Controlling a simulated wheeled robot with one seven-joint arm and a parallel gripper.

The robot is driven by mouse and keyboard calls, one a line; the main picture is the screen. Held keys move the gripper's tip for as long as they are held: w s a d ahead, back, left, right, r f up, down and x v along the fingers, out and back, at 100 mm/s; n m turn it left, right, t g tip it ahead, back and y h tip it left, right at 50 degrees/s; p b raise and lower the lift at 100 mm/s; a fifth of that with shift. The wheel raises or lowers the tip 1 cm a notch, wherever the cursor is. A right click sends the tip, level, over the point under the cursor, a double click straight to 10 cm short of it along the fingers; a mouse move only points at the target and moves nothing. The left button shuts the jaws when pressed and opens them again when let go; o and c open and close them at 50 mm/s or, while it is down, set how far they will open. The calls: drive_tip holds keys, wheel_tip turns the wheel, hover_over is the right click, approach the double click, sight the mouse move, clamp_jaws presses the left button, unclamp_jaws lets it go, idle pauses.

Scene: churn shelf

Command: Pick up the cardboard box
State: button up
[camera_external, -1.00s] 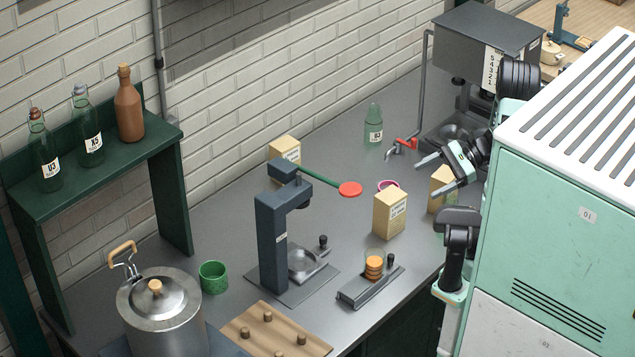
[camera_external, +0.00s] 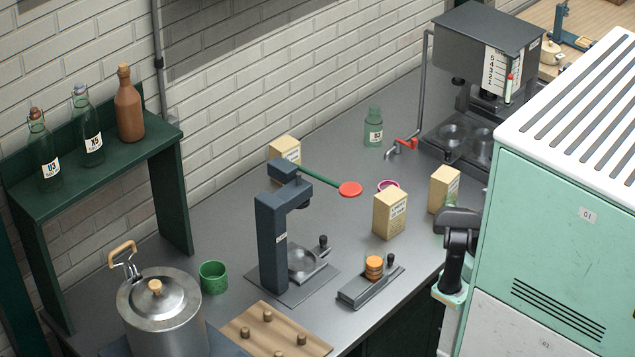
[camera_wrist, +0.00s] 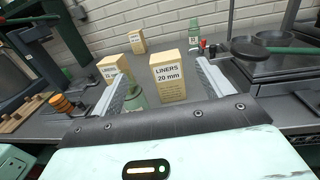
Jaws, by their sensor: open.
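Several cardboard boxes stand upright on the grey counter. One, labelled "LINERS 20 mm" (camera_wrist: 171,78), stands ahead between my fingers in the wrist view; it appears to be the right-hand box (camera_external: 443,188) in the external view. A second box (camera_external: 390,212) stands to its left and shows in the wrist view (camera_wrist: 115,70) partly behind my left finger. A third box (camera_external: 285,150) is farther back near the wall and also shows in the wrist view (camera_wrist: 137,42). My gripper (camera_wrist: 163,68) is open and empty, apart from the boxes.
A green glass piece (camera_wrist: 135,97) stands close beside the 20 mm box. A green bottle (camera_external: 374,128), red-handled tap (camera_external: 406,144) and dark machine (camera_external: 485,50) lie behind. A press (camera_external: 272,235) and a holder with orange discs (camera_external: 374,267) stand left.

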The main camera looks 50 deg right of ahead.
approach(452, 186)
drive_tip(key=w+p, duration=0.1)
drive_tip(key=w, duration=0.1)
drive_tip(key=w+p, duration=0.1)
drive_tip(key=w, duration=0.1)
drive_tip(key=w+p, duration=0.1)
drive_tip(key=w, duration=0.2)
drive_tip(key=shift+a, duration=0.35)
drive_tip(key=shift+w+a+f+p, duration=0.1)
drive_tip(key=shift+w+p, duration=0.5)
drive_tip(key=shift+w, duration=0.9)
drive_tip(key=shift+w+f+p, duration=0.1)
drive_tip(key=shift+w+p, duration=0.45)
drive_tip(key=shift+w, duration=1)
drive_tip(key=shift+c, duration=0.3)
drive_tip(key=c, duration=0.8)
